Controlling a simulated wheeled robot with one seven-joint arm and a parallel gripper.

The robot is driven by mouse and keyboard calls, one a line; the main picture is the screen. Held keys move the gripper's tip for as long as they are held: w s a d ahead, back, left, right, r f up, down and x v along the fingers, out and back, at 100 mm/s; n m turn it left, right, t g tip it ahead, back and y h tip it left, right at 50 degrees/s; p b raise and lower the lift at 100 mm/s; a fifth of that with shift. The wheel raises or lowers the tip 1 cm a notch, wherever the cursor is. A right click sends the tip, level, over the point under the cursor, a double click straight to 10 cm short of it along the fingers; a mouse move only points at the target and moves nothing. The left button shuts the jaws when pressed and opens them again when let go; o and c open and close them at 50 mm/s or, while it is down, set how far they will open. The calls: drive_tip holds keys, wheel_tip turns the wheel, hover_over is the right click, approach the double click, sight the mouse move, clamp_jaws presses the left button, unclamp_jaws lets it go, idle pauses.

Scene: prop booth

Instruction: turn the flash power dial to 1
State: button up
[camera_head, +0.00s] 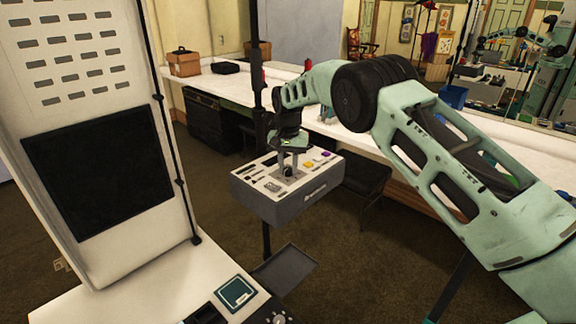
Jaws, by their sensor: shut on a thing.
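A grey-white control box (265,204) stands on a thin dark stand at mid-picture. Its top panel has slots, a yellow button (309,164) and a purple button (325,153). A small dark dial (287,172) is on that panel, partly covered by my gripper. My gripper (288,165) points down onto the panel from above and is shut on the dial. The fingers are small in this view. The dial's pointer and its number marks are too small to read.
A tall white booth panel with a black screen (100,170) stands at left. A white counter (130,300) with a round knob (279,318) is in front. A dark shelf (284,269) juts from it. A long white table (390,130) runs behind, before a mirror.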

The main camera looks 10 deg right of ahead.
sight(288, 169)
drive_tip(key=shift+w+r+m, duration=0.1)
drive_tip(key=shift+m, duration=0.7)
drive_tip(key=o, duration=1)
wheel_tip(288, 169, up, 17)
drive_tip(key=b, duration=0.1)
drive_tip(key=shift+r, duration=0.15)
